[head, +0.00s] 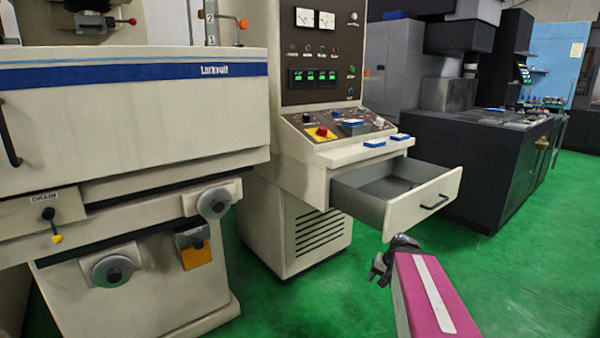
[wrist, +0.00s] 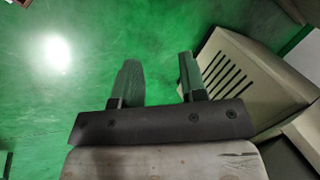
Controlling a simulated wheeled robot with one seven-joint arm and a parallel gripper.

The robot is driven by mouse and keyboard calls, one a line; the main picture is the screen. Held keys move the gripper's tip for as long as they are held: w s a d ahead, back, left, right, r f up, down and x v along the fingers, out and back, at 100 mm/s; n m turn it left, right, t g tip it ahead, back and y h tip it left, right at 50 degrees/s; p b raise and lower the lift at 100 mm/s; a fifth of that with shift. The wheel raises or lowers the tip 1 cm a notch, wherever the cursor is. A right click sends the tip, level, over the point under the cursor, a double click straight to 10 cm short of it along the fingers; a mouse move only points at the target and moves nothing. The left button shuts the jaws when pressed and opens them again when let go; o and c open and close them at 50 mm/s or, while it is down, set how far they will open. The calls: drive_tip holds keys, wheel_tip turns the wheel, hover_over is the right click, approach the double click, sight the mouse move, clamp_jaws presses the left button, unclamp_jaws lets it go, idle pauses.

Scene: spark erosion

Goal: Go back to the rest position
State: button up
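My gripper (head: 383,268) is at the end of my magenta arm, low in front of the open drawer (head: 422,207) of the control cabinet in the head view. In the wrist view my gripper (wrist: 158,84) has its two dark fingers apart with nothing between them, only green floor beyond. It looks apart from the drawer. The drawer is pulled out, with a black handle on its front, and its visible inside looks empty.
The control cabinet (head: 296,222) has a sloped panel with buttons and blue items on its ledge. The cream Larkvolt machine (head: 130,115) stands at left, with hand wheels. A dark machine (head: 465,165) stands at right. Green floor (head: 530,260) is clear at lower right.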

drive_tip(key=s+a+f+n+g+h, duration=0.2)
drive_tip(key=s+a+f+n+h, duration=0.1)
drive_tip(key=a, duration=0.5)
drive_tip(key=shift+s+a+f+n+h, duration=0.15)
drive_tip(key=shift+s+f+n+h, duration=0.15)
drive_tip(key=shift+f+n+h, duration=0.1)
